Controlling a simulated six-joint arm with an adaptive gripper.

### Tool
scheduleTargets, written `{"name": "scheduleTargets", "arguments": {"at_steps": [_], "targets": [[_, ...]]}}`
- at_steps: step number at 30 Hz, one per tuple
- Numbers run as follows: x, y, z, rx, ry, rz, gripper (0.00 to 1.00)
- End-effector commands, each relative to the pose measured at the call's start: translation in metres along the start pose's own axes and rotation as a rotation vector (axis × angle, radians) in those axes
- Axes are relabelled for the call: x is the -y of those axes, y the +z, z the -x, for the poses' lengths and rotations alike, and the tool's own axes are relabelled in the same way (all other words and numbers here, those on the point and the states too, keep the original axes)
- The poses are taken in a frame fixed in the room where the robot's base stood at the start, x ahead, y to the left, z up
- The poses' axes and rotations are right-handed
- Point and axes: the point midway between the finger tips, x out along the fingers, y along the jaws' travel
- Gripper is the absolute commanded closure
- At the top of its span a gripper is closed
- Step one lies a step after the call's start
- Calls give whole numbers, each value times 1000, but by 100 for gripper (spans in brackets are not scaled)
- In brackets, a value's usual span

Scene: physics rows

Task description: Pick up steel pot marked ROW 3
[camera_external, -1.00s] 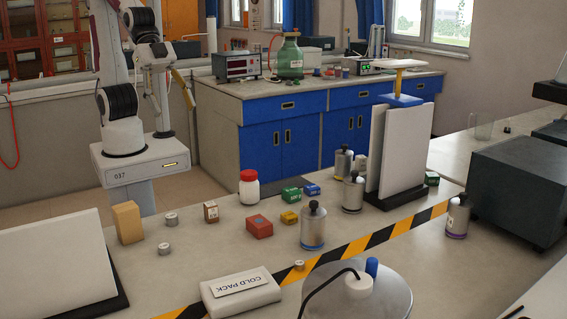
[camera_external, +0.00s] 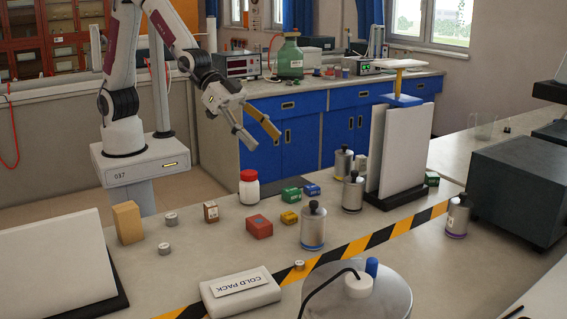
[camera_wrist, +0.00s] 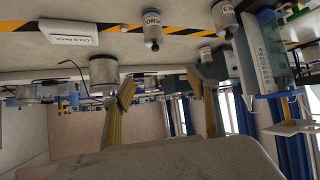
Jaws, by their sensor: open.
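Several steel pots with black knobs stand on the near bench: one in front (camera_external: 313,228), one by the white panel (camera_external: 352,194), one behind it (camera_external: 343,163), and one at the right beside the striped tape (camera_external: 457,217). I cannot read ROW 3 on any of them. In the wrist view, which looks upside down, one labelled pot (camera_wrist: 152,30) shows at the top centre and another (camera_wrist: 224,20) to its right. My gripper (camera_external: 262,139) is open and empty, in the air beyond the bench's far edge, apart from all pots; its two fingers show in the wrist view (camera_wrist: 165,84).
A white upright panel (camera_external: 400,150) on a dark base stands close to two pots. A red-lidded jar (camera_external: 249,190), a red box (camera_external: 259,227) and small green and yellow boxes lie left of the pots. A cold pack (camera_external: 240,293) and large steel vessel (camera_external: 385,298) are nearer.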

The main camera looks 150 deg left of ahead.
Motion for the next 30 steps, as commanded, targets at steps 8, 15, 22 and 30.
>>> {"name": "scheduleTargets", "arguments": {"at_steps": [8,15,22,30], "targets": [[43,4,-56,-63,-64,40,41],[83,14,-98,-120,-121,68,41],[122,29,-131,-173,-175,90,41],[161,50,-159,-225,-233,108,41]]}}
